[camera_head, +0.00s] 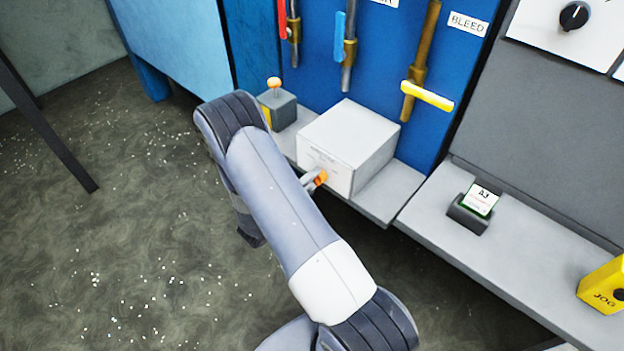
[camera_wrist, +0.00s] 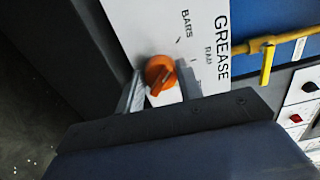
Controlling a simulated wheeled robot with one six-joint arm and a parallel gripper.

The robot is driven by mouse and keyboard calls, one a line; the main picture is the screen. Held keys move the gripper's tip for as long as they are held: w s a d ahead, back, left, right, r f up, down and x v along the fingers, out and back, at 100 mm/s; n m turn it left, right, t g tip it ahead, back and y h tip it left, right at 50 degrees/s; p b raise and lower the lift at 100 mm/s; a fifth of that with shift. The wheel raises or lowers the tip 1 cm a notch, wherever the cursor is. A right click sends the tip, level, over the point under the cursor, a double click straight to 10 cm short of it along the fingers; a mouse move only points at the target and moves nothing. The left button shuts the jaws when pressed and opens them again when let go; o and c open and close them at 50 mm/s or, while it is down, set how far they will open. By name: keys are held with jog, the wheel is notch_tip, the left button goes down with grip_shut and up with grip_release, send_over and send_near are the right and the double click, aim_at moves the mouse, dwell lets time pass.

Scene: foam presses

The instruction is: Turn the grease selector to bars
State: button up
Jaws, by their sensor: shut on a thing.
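The grease selector is an orange knob (camera_wrist: 160,72) on the front of a white box (camera_head: 345,145). In the wrist view the panel reads GREASE, with the labels BARS (camera_wrist: 187,23) and RAM (camera_wrist: 208,58) beside the knob. My gripper (camera_wrist: 159,80) has a finger on each side of the knob and is shut on it. The ridge on the knob runs at a slant in the wrist view; I cannot tell for sure which label it points to. In the head view the orange knob (camera_head: 321,177) shows small at the fingers, and my arm hides part of the gripper.
The white box stands on a grey ledge (camera_head: 395,190) below a blue panel with pipes and red, blue and yellow (camera_head: 428,96) valve levers. A grey block with an orange-topped stick (camera_head: 283,108) stands left of it. A card holder (camera_head: 470,212) and yellow JOG box (camera_head: 606,285) are at right.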

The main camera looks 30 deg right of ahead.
dwell(0.4)
jog(key=o, duration=1)
jog(key=shift+a, duration=0.15)
jog(key=b+v, duration=0.2)
jog(key=v, duration=0.8)
jog(key=shift+s+a, duration=0.15)
jog(key=shift+a, duration=0.1)
jog(key=p+x, duration=0.2)
jog(key=x, duration=0.9)
jog(key=shift+a, duration=0.1)
